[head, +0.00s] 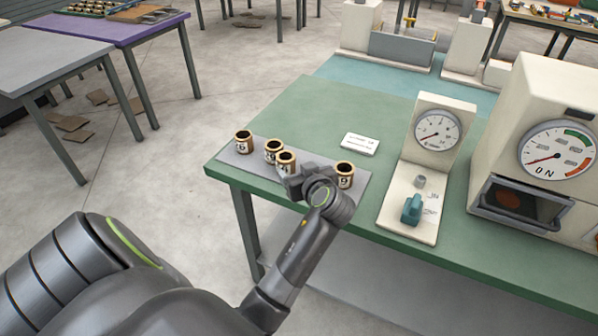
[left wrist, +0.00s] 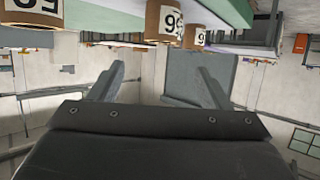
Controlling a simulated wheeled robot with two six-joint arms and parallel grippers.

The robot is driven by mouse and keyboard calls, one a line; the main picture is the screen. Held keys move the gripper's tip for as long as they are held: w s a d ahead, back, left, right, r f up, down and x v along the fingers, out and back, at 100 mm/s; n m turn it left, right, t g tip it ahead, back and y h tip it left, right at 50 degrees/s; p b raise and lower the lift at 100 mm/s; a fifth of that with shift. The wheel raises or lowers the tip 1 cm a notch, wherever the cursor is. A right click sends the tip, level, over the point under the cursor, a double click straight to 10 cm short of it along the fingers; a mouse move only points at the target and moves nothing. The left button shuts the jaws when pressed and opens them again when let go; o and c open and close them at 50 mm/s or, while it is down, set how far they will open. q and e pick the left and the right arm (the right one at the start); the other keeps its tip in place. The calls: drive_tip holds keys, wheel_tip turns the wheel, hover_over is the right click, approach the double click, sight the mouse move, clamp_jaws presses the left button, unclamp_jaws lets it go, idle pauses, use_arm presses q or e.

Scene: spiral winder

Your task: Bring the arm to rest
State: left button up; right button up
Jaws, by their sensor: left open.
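My left arm reaches over the near left corner of the green table (head: 389,125). Its gripper (head: 292,181) is in front of numbered cork-coloured cylinders, partly covering one of them (head: 286,160). Others stand on the grey mat (head: 231,156) at left (head: 243,142), beside it (head: 272,150) and at right (head: 345,174). In the left wrist view the picture looks upside down; the gripper's fingers (left wrist: 162,82) are spread with nothing between them. Cylinders with number labels show along the top (left wrist: 163,22). My right gripper is not in view.
A gauge stand (head: 438,130) with a teal knob (head: 411,209) is right of the mat. A larger cream machine (head: 551,110) with a dial stands farther right. A white card (head: 360,143) lies behind the mat. Open floor is left of the table.

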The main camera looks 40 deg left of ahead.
use_arm(q)
drive_tip(key=s+f+m+g+h, duration=0.1)
drive_tip(key=s+f+m+h, duration=0.15)
drive_tip(key=s+f, duration=0.35)
drive_tip(key=s+f+m+g+h, duration=0.1)
drive_tip(key=s+f+m+h, duration=0.2)
drive_tip(key=s, duration=0.6)
drive_tip(key=s+d+f+m+g+h, duration=0.1)
drive_tip(key=s+d+m+h, duration=0.15)
drive_tip(key=s, duration=0.45)
drive_tip(key=s+d+f+m+g+h, duration=0.1)
drive_tip(key=s+d+f+m, duration=0.15)
drive_tip(key=s, duration=0.45)
wheel_tip(320, 180, down, 23)
drive_tip(key=a+g+h, duration=0.1)
drive_tip(key=a, duration=0.1)
drive_tip(key=s+d+f+g, duration=0.1)
drive_tip(key=s+f, duration=1.4)
drive_tip(key=f, duration=0.1)
drive_tip(key=shift+d+f, duration=0.35)
drive_tip(key=shift+f, duration=0.05)
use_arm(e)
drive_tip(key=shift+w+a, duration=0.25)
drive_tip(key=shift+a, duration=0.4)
